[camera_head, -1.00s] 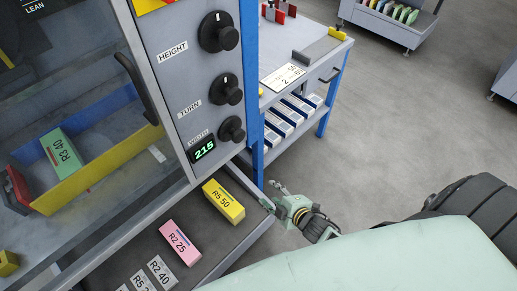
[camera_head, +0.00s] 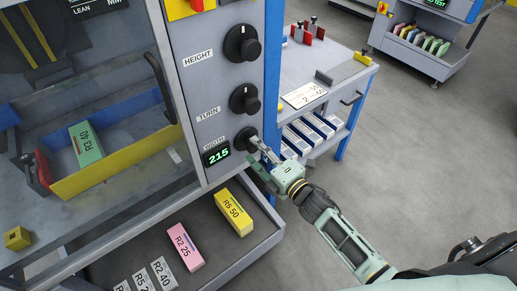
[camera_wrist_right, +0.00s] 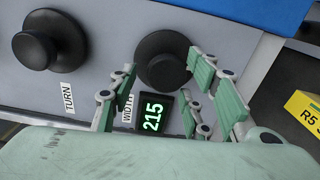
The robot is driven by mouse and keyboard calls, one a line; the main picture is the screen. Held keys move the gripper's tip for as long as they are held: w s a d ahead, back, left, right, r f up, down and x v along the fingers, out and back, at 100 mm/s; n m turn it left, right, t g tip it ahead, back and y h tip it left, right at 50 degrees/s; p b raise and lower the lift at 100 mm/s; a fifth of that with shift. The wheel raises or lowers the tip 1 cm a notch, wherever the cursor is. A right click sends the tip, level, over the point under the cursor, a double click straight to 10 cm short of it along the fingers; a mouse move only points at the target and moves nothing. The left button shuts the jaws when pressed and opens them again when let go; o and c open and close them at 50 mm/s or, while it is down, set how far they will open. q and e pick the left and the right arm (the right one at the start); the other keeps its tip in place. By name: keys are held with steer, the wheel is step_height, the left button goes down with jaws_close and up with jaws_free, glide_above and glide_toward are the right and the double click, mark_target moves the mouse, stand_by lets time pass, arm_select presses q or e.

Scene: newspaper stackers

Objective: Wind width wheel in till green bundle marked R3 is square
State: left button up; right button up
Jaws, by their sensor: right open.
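The black width wheel (camera_head: 245,138) is the lowest of three knobs on the grey panel, beside the green display (camera_head: 216,156) reading 215. My right gripper (camera_head: 260,162) is open just in front of it, at its lower right. In the right wrist view the wheel (camera_wrist_right: 163,60) lies beyond the open fingers (camera_wrist_right: 170,98), not clasped. The green bundle marked R3 40 (camera_head: 86,142) sits tilted behind the clear door, between a yellow guide (camera_head: 125,163) and a red jaw piece (camera_head: 38,171). My left gripper is not in view.
The turn knob (camera_head: 244,99) and height knob (camera_head: 241,43) are above the wheel. A tray (camera_head: 262,238) below holds yellow R5 50 (camera_head: 234,212), pink R2 25 (camera_head: 186,247) and grey bundles. A blue post (camera_head: 272,75) and a trolley (camera_head: 345,75) stand to the right.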

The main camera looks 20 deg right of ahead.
steer(key=shift+w+a, duration=0.1)
steer(key=shift+w, duration=0.05)
steer(key=c, duration=0.6)
steer(key=shift+r, duration=0.1)
steer(key=c, duration=0.4)
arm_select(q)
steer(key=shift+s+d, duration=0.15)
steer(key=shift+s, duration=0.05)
arm_select(e)
steer(key=shift+c, duration=0.2)
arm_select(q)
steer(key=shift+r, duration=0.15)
arm_select(e)
steer(key=shift+w+r+m, duration=0.1)
steer(key=shift+m, duration=0.2)
